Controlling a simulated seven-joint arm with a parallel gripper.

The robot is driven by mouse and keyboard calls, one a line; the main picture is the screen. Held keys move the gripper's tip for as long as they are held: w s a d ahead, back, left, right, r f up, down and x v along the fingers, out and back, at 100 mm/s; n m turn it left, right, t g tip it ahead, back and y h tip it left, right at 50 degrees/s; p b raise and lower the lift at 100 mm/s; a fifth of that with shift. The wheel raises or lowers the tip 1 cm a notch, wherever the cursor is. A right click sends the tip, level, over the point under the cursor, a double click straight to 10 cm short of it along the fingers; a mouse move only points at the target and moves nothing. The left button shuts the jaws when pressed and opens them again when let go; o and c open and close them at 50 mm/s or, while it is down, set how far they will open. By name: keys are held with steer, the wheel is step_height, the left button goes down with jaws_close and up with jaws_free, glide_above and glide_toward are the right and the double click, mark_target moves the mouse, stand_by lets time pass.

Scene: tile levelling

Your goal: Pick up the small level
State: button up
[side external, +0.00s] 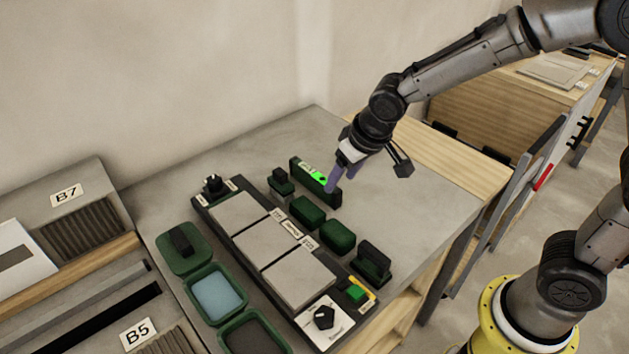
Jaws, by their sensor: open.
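Green blocks (337,235) and a dark handled tool (373,262) stand in front of the bar. A black-framed tray holds grey tiles (298,279). Green containers (215,294) lie to the left. The worktop (420,205) right of my gripper is clear.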

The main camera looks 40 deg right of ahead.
mark_target(315, 182)
steer(key=shift+w+d+x, duration=0.1)
steer(key=shift+w+x, duration=0.05)
steer(key=shift+x, duration=1.4)
steer(key=shift+w+d+x, duration=0.1)
steer(key=shift+w+x, duration=0.05)
steer(key=shift+x, duration=1.4)
steer(key=shift+r, duration=0.1)
jaws_close()
